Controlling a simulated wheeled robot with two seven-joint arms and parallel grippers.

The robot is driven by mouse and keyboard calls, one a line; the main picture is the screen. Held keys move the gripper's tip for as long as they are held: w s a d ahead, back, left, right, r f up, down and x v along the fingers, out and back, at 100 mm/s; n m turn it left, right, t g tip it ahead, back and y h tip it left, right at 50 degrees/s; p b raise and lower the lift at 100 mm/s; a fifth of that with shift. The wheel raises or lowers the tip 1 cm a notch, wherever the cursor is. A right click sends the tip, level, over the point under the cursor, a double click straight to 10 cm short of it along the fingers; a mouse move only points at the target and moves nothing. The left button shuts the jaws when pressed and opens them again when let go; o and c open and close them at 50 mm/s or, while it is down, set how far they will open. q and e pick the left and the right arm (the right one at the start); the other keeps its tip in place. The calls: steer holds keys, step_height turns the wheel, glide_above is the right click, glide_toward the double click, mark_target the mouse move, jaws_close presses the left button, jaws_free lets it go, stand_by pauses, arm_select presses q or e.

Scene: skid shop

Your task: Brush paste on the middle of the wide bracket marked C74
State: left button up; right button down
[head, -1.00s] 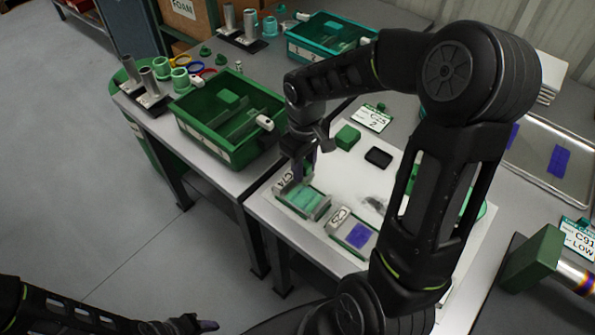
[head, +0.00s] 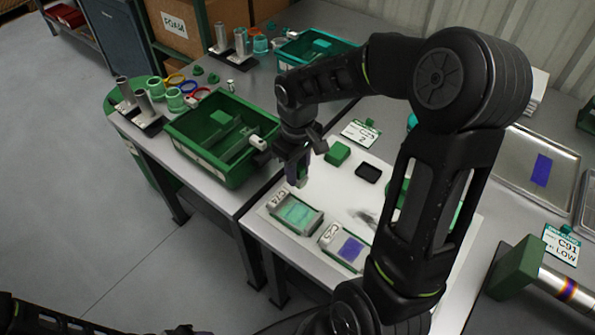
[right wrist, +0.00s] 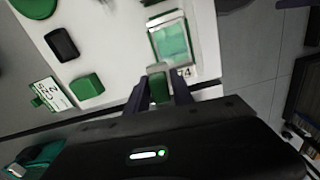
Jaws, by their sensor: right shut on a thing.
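The bracket marked C74 (head: 297,214) lies at the near left of the white mat. A teal-green layer covers its middle; it also shows in the right wrist view (right wrist: 172,42). My right gripper (head: 298,168) is shut above the bracket's far side, apart from it. It holds a small tool with a green part (right wrist: 158,86), likely the brush; its bristles are hard to make out. Only a dark bit of my left gripper (head: 183,330) shows at the bottom edge, too cut off to read.
A second bracket (head: 345,247) with a purple patch lies to the right. A green block (head: 337,153) and black dish (head: 368,173) lie behind. A green bin (head: 190,152) stands left; a metal tray (head: 515,165) and a C91 LOW card (head: 560,245) are right.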

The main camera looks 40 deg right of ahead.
mark_target(298, 166)
arm_select(q)
steer(key=shift+r, duration=0.35)
arm_select(e)
steer(key=shift+r, duration=0.45)
steer(key=shift+r+p, duration=1.3)
steer(key=shift+r, duration=0.25)
arm_select(q)
step_height(298, 166, up, 2)
steer(key=shift+r, duration=0.15)
